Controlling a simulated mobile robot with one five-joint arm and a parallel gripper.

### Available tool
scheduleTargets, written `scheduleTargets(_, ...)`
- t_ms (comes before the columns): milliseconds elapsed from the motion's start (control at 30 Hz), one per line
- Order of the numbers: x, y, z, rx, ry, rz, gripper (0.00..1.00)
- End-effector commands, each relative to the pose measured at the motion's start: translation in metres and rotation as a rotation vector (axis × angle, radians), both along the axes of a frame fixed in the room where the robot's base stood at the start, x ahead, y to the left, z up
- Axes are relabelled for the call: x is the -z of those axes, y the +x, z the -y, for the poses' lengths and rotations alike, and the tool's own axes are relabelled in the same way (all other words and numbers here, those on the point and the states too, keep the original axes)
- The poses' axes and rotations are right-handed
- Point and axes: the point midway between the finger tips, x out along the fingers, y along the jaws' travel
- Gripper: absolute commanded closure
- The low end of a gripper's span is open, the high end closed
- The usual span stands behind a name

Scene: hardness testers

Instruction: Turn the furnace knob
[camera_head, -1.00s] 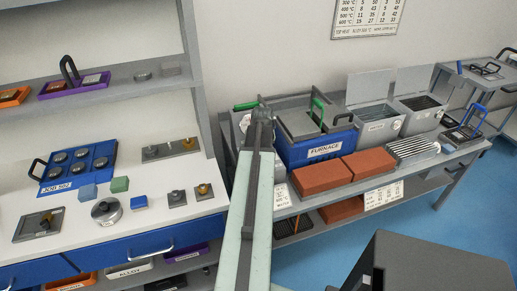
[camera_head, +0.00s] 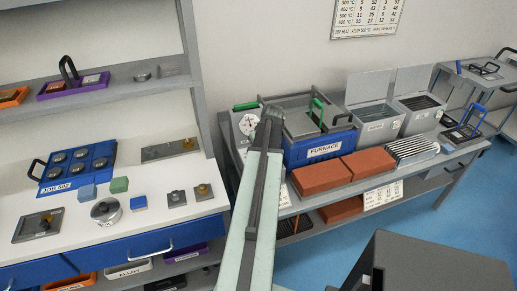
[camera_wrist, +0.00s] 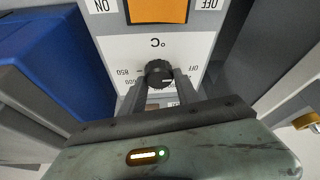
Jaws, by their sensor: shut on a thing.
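The furnace knob (camera_wrist: 159,73) is black, round and ridged. It sits on a white panel (camera_wrist: 115,48) marked "°C", "OFF" and "850" in the wrist view. My gripper (camera_wrist: 160,84) is shut on the knob, one finger at each side of it. The fingers hide the panel's lower part. In the head view the furnace (camera_head: 318,150) is a blue box with a "FURNACE" label, on the grey bench. My arm reaches to its left end, and the knob is hidden there.
A white round dial (camera_head: 249,123) stands left of my arm's end. Brick-red blocks (camera_head: 320,177) lie in front of the furnace. A shelf unit (camera_head: 197,75) stands close on the left.

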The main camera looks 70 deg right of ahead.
Motion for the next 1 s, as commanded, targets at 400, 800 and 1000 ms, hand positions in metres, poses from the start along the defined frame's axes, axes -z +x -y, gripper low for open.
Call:
scheduleTargets(400, 0.000, 0.001, -0.001, -0.002, 0.001, 0.001, 0.41)
scheduleTargets(800, -0.017, -0.004, -0.004, 0.000, 0.000, 0.000, 0.41)
scheduleTargets(1000, -0.053, -0.013, -0.013, 0.000, 0.001, 0.001, 0.41)
